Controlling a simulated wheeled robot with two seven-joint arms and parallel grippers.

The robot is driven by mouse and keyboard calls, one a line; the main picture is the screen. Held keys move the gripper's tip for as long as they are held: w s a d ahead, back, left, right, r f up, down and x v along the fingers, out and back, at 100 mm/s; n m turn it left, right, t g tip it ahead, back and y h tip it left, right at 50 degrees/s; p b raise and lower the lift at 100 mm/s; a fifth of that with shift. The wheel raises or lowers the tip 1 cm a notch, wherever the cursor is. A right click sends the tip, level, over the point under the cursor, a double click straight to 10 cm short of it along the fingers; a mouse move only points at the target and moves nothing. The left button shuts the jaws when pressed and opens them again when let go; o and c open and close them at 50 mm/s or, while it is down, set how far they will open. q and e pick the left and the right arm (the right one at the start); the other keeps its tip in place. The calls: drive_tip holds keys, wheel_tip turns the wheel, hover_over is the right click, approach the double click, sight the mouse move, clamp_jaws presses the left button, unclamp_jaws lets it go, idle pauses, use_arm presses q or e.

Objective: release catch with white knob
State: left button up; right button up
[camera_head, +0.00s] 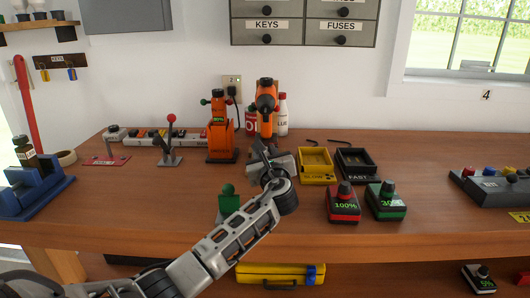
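A low red base plate (106,160) lies at the left of the workbench. A thin upright part stands on it, and a small pale knob (113,129) shows just above; I cannot tell whether the knob belongs to it. To its right stands a grey lever (170,145) with a red knob. My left arm reaches in from the bottom left across the bench. Its gripper (268,157) is at the bench's middle, well right of the red plate; its fingers blend with grey parts, so their opening is unclear. My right gripper is out of view.
A long switch strip (155,134) lies behind the levers. A blue vise (35,192) is far left. The front-left bench is clear.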

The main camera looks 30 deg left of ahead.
use_arm(q)
drive_tip(key=shift+o, duration=0.4)
drive_tip(key=shift+s+d, duration=0.2)
drive_tip(key=v, duration=1.5)
drive_tip(key=shift+s+b, duration=0.2)
drive_tip(key=shift+b, duration=0.1)
drive_tip(key=shift+d, duration=0.1)
